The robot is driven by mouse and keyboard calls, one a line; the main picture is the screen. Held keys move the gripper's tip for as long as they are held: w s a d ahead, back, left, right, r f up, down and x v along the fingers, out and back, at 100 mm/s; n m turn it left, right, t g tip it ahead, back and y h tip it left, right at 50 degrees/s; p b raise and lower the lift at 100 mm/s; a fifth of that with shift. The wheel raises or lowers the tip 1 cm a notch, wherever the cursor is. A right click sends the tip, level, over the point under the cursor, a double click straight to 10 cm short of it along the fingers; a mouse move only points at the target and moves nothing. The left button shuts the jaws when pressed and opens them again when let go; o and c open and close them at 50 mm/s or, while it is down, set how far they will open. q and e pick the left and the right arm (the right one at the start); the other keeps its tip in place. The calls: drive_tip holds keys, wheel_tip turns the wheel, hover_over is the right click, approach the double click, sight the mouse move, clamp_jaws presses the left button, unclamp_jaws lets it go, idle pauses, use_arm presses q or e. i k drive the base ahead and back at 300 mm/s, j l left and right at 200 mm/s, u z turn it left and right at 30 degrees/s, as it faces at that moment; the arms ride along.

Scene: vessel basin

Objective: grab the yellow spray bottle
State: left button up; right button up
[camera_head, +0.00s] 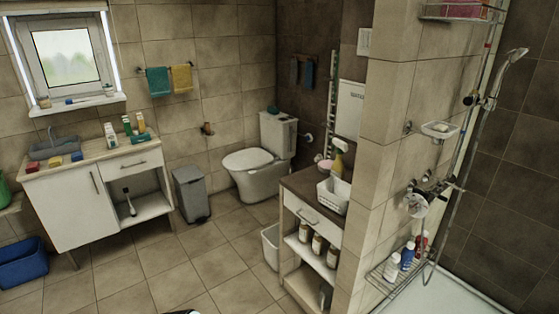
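The yellow spray bottle (337,165) stands upright on the dark top of a white cabinet (312,216), right of the middle. It has a pale spray head. Its lower part is hidden behind a white basket (331,197) in front of it. The tiled partition wall (376,150) rises close to its right. Neither of my grippers can be seen in the head view. A small dark piece shows at the bottom edge, too little to identify.
Several brown bottles (317,244) stand on the cabinet's open shelf. A white bin (271,246) stands at its left. The toilet (260,160) and a grey bin (191,192) are farther back. The floor (175,265) is clear in the middle. A shower (440,190) lies right of the partition.

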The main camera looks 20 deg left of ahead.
sight(337, 170)
drive_tip(key=u, duration=0.25)
drive_tip(key=i+j, duration=1.05)
drive_tip(key=i+z, duration=0.05)
